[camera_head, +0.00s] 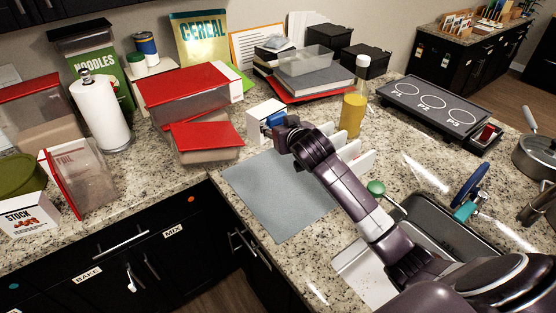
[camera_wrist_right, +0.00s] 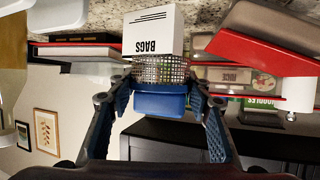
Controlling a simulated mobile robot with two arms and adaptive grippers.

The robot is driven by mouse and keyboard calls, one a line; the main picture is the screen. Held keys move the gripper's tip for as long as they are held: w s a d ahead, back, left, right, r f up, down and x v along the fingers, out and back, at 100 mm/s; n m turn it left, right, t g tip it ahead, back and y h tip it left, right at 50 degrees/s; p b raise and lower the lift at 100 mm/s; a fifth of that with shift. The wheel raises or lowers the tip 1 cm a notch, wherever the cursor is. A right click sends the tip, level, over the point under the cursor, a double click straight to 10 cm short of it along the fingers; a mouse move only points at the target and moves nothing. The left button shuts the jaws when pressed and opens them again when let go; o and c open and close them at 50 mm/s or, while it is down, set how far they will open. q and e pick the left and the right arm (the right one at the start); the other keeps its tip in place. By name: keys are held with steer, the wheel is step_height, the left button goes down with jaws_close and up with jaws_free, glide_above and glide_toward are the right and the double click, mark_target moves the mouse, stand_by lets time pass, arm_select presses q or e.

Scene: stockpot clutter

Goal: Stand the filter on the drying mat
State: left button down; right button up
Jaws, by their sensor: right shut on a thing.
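The filter is a mesh basket with a blue end. In the right wrist view the filter (camera_wrist_right: 160,104) sits between the two fingers of my right gripper (camera_wrist_right: 160,90), which is shut on it. In the head view only a blue part of the filter (camera_head: 274,120) shows; the rest is hidden by my right gripper (camera_head: 284,131). The gripper is over the far part of the drying mat (camera_head: 265,205), a flat grey-blue sheet at the counter's front edge. Contact between filter and mat cannot be told. My left gripper is not in view.
A white bags box (camera_wrist_right: 152,30) is close behind the filter. Red-lidded containers (camera_head: 205,136) stand left of the mat. An oil bottle (camera_head: 353,105) and white upright pieces (camera_head: 360,163) stand to the right. The sink (camera_head: 440,235) is at right. The mat's near part is bare.

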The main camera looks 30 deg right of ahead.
mark_target(277, 165)
step_height(277, 165, down, 13)
steer(key=shift+r+p, duration=0.2)
steer(key=shift+p, duration=0.35)
steer(key=o, duration=1.3)
steer(key=shift+s, duration=0.1)
steer(key=b+v, duration=0.1)
steer(key=v, duration=0.9)
steer(key=shift+s+a+r, duration=0.1)
steer(key=shift+s, duration=0.15)
steer(key=shift+s+a+r, duration=0.1)
steer(key=shift+s+r, duration=0.2)
steer(key=shift+s, duration=0.3)
